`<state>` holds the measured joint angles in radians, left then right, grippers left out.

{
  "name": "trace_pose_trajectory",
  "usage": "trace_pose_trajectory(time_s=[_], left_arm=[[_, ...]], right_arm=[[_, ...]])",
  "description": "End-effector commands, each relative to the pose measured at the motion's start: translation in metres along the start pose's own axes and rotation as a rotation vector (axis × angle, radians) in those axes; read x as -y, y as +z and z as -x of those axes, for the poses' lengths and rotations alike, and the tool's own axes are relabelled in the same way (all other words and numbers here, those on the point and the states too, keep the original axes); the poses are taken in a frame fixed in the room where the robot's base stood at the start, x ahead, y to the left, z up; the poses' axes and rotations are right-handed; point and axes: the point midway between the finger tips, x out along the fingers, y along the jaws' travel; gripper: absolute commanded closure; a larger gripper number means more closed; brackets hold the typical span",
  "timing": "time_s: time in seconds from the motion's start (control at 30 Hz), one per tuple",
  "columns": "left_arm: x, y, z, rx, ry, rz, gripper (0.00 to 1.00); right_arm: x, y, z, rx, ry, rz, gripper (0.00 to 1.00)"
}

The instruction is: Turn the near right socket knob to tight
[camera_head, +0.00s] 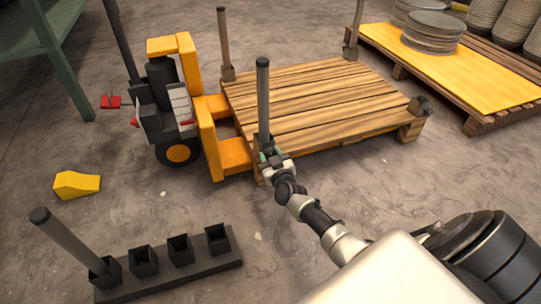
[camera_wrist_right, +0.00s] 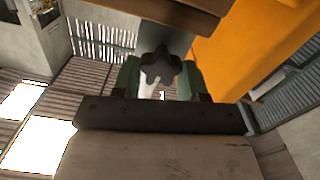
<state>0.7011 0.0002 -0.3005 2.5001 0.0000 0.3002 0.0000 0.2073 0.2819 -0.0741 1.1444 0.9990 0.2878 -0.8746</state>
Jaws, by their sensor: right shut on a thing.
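The wooden pallet (camera_head: 315,95) has upright posts in sockets at several corners. A grey post (camera_head: 263,100) stands at its near corner, beside the forklift. My right gripper (camera_head: 269,156) is at the foot of this post and hides most of its socket. In the right wrist view, a dark star-shaped knob (camera_wrist_right: 160,67) sits between the two green fingers of my right gripper (camera_wrist_right: 160,80), which is shut on it. The knob's tightness cannot be told. The socket (camera_head: 420,105) at the pallet's right corner holds no post. My left gripper is not in view.
An orange pallet truck (camera_head: 208,135) stands against the pallet's left side. A dark rack (camera_head: 170,275) with several square sockets holds one leaning post (camera_head: 68,240). A yellow wedge (camera_head: 77,184) lies on the floor. Another pallet (camera_head: 480,122) carries stacked plates. Floor right of my arm is clear.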

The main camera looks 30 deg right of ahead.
Motion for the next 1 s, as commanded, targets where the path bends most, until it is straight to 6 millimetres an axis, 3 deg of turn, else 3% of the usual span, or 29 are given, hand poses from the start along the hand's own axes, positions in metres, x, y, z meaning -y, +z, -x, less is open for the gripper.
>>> trace_pose_trajectory(time_s=[1.0], left_arm=[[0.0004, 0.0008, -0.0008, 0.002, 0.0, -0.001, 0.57]], right_arm=[[-0.0038, 0.0041, 0.0006, 0.003, 0.0, -0.938, 0.81]])
